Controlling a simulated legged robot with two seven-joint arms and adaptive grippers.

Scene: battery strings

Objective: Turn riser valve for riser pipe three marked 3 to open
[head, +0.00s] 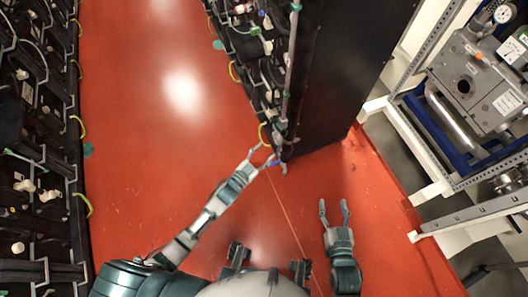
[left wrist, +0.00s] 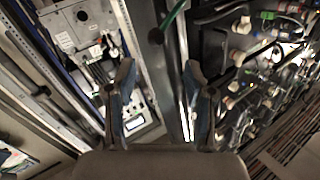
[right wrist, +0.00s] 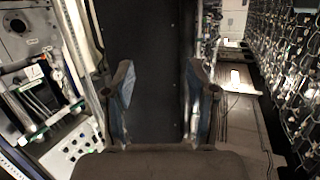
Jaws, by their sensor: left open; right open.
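No riser pipe or valve marked 3 can be made out; no number is readable in any view. My left gripper (head: 263,155) is open and empty at the near lower corner of the middle battery rack (head: 268,62). In the left wrist view my left gripper (left wrist: 159,70) also shows open, with white round fittings (left wrist: 241,26) and hoses on the rack to its right. My right gripper (head: 334,203) is open and empty over the red floor. In the right wrist view my right gripper (right wrist: 160,70) faces the rack's dark end panel (right wrist: 145,60).
Another battery rack (head: 40,150) with white caps and yellow loops lines the left. The dark end panel (head: 335,75) stands at upper right. A grey machine (head: 478,78) with a gauge stands in a metal frame at far right. The red floor (head: 150,120) between the racks is clear.

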